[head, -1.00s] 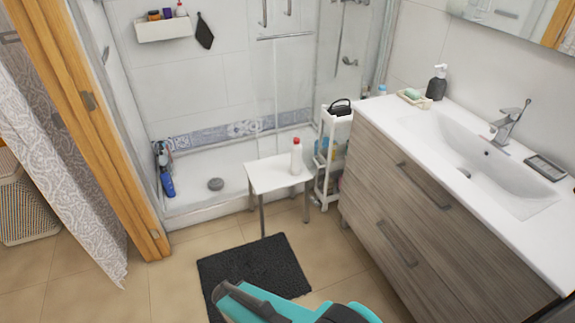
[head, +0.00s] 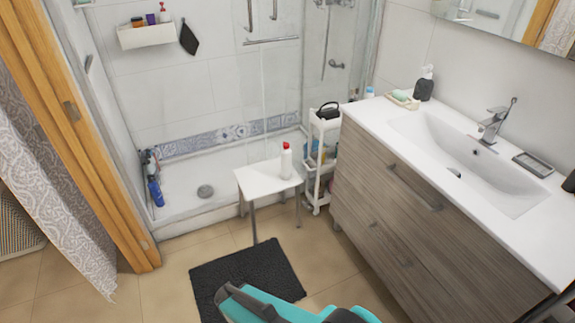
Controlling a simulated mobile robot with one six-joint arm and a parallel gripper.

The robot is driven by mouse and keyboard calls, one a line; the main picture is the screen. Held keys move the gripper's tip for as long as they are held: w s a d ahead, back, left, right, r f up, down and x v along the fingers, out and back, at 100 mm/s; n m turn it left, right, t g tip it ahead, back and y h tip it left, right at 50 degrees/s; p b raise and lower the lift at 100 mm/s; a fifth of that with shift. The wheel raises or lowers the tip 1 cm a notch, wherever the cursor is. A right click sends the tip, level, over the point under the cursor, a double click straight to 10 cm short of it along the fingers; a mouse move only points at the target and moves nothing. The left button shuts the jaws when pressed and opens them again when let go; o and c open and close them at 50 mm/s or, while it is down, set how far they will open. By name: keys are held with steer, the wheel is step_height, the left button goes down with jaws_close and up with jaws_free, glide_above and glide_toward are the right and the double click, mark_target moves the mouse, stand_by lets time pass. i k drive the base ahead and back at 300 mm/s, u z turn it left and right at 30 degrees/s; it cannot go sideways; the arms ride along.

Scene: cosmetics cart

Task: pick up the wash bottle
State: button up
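A white bottle with a red cap (head: 286,161), which looks like the wash bottle, stands upright on a small white stool (head: 262,187). The stool stands in front of the shower. Only teal and black parts of my own arm show at the bottom of the head view, well short of the stool. Nothing touches the bottle.
A white cart (head: 318,163) with several items stands just right of the stool. The wooden vanity (head: 420,215) fills the right side. A dark mat (head: 246,278) lies before the stool. A door frame (head: 85,150) and curtain (head: 50,190) stand at left.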

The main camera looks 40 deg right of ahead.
mark_target(286, 153)
steer(key=i, duration=0.85)
steer(key=u, duration=0.05)
